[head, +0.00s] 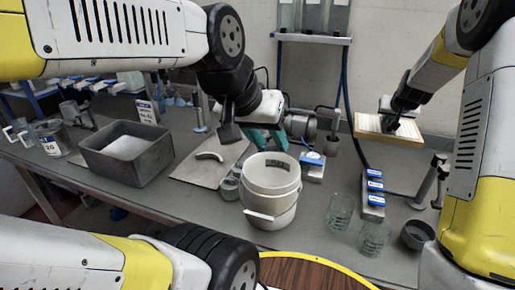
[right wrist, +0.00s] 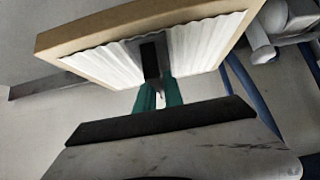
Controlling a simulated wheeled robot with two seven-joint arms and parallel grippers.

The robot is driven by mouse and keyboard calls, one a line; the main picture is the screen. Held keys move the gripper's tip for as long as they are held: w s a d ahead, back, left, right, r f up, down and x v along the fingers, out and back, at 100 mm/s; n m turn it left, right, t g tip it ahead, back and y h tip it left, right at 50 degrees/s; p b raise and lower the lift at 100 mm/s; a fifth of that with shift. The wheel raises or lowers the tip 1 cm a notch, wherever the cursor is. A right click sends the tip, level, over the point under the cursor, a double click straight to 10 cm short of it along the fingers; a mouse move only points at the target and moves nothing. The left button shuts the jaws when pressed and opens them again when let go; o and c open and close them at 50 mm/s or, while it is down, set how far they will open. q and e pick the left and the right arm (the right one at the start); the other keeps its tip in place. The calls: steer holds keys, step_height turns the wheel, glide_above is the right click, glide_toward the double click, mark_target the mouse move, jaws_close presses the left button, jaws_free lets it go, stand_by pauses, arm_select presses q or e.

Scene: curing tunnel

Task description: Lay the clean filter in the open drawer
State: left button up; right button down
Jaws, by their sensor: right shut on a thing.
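The clean filter, a white pleated pad in a tan frame (head: 382,137), is held up at the right of the head view, above the bench. It fills the top of the right wrist view (right wrist: 200,50), tilted. My right gripper (head: 398,118) is shut on it, with its teal fingers (right wrist: 158,92) at the pleats. My left gripper (head: 266,139) hangs above and behind the white bucket, its teal fingers apart and nothing seen between them. I cannot make out an open drawer in either view.
A white bucket (head: 270,217) stands mid-bench. A grey bin (head: 125,166) and a board with a curved handle (head: 211,156) lie to its left. Glass beakers (head: 372,238), a small dark bowl (head: 417,235) and blue-topped blocks (head: 374,188) stand to its right. A round wooden top (head: 310,274) is in front.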

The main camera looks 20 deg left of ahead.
step_height(320, 180, down, 15)
steer(key=shift+s+f, duration=0.1)
stand_by(0.7)
steer(key=c, duration=1.5)
jaws_free()
steer(key=shift+o, duration=0.2)
